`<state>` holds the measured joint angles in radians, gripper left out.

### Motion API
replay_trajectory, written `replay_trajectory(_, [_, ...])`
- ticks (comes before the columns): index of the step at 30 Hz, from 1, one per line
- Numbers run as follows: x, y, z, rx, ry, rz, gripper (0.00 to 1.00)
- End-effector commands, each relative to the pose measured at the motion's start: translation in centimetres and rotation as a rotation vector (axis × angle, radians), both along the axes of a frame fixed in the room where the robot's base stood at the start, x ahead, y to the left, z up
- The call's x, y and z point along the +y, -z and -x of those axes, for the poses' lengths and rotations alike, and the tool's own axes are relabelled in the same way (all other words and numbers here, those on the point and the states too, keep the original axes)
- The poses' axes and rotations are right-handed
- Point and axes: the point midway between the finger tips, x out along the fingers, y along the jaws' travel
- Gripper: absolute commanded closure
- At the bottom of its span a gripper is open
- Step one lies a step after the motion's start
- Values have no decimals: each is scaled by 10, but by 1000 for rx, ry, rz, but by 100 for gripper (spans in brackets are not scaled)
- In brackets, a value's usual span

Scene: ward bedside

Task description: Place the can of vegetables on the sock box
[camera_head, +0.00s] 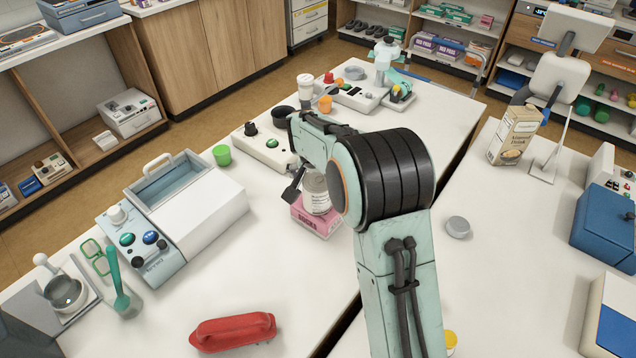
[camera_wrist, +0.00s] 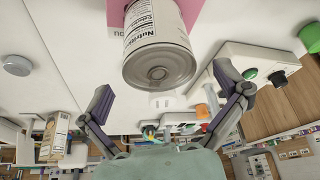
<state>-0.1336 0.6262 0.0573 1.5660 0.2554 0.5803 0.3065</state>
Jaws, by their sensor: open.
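The can of vegetables (camera_head: 316,196), silver with a white printed label, stands on the pink sock box (camera_head: 314,221) near the table's middle. In the wrist view the can (camera_wrist: 158,40) shows its bare metal end towards me, with the pink box (camera_wrist: 187,9) behind it. My gripper (camera_wrist: 166,87) is open, its two dark fingers spread to either side of the can's near end, with gaps on both sides. In the head view one finger shows left of the can; my arm hides the other and part of the can.
A white device with knobs (camera_head: 264,148) and a green cup (camera_head: 222,155) stand left of the box. A red case (camera_head: 233,332) lies at the front. A grey round lid (camera_head: 458,227) and a carton (camera_head: 515,135) are on the right table. Table in front of the box is clear.

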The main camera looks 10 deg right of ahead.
Motion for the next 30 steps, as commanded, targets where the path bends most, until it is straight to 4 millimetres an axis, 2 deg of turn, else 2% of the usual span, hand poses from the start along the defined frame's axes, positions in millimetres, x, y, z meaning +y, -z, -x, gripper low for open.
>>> replay_trajectory(3, [4, -28, 10, -5, -1, 0, 2])
replay_trajectory(9, [8, -63, 24, -3, 0, 0, 2])
replay_trajectory(17, [9, -77, 32, 0, 0, 0, 2])
replay_trajectory(20, [5, -84, 47, 21, -20, -1, 2])
replay_trajectory(23, [-6, -98, 91, 73, -69, -7, 2])
replay_trajectory(26, [-17, -108, 160, 156, -148, -22, 2])
replay_trajectory(27, [-21, -109, 189, 190, -183, -29, 2])
replay_trajectory(30, [-25, -104, 260, 268, -268, -54, 2])
